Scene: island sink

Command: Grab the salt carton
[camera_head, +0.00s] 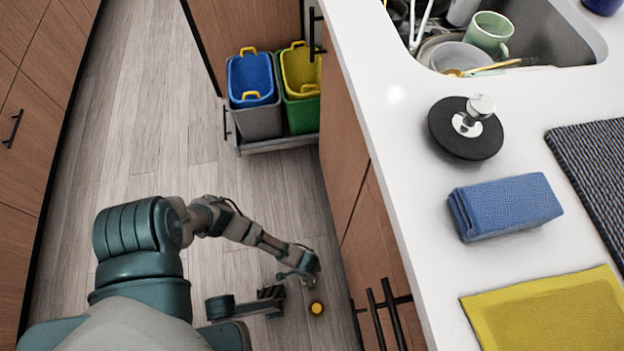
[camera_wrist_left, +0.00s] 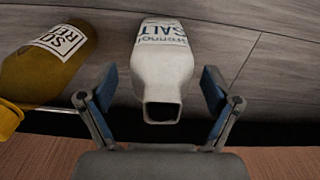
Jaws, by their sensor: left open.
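The white salt carton (camera_wrist_left: 163,55) lies on the wood-plank floor in the left wrist view, with dark "SALT" lettering and its narrow dark-ended spout toward me. My left gripper (camera_wrist_left: 158,80) is open, with one finger on each side of the carton's near end and visible gaps on both sides. In the head view my left gripper (camera_head: 306,268) is low beside the cabinet. I cannot make out the carton there. My right gripper is not in view.
An amber bottle (camera_wrist_left: 45,62) with a yellow cap lies left of the carton; its cap (camera_head: 317,308) shows in the head view. Cabinet fronts (camera_head: 345,180) stand close on the right. Pulled-out bins (camera_head: 258,120) are farther up. Open floor (camera_head: 140,120) lies left.

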